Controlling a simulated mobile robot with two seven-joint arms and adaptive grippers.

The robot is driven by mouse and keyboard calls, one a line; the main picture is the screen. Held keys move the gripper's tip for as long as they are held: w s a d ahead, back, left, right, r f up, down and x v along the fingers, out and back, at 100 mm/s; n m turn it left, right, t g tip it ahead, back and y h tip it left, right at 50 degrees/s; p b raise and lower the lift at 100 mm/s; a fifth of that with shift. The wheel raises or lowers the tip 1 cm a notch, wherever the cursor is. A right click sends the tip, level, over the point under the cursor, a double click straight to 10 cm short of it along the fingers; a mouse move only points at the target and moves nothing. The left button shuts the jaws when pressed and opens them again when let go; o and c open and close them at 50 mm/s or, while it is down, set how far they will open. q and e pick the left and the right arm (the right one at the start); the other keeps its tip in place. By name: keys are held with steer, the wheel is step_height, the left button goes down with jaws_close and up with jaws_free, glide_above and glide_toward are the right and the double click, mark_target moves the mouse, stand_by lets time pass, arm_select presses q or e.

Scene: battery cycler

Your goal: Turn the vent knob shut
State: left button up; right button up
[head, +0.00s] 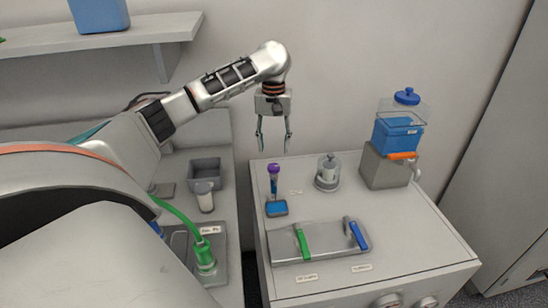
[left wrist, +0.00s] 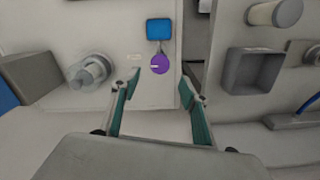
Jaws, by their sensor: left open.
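A purple round knob (head: 273,168) tops an upright stem by a small blue block (head: 277,208) at the back left of the grey cabinet. In the left wrist view the purple knob (left wrist: 160,64) has a short white mark on its face. The labels are too small to read, so I cannot confirm that it is the vent knob. My left gripper (head: 273,141) points down with its fingers apart and empty, near the cabinet's back edge. In the left wrist view the knob shows just beyond the gap between the fingertips (left wrist: 160,84). My right gripper is not in view.
A clear-covered cylinder (head: 328,172) and a grey block with a blue container (head: 396,135) stand to the right. A grey plate (head: 330,250) with green and blue handles lies in front. A grey open box (head: 205,173) and a green hose fitting (head: 204,255) are left.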

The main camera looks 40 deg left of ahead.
mark_target(274, 167)
arm_select(q)
step_height(274, 167, down, 8)
steer(key=shift+r, duration=0.25)
steer(key=c, duration=1.1)
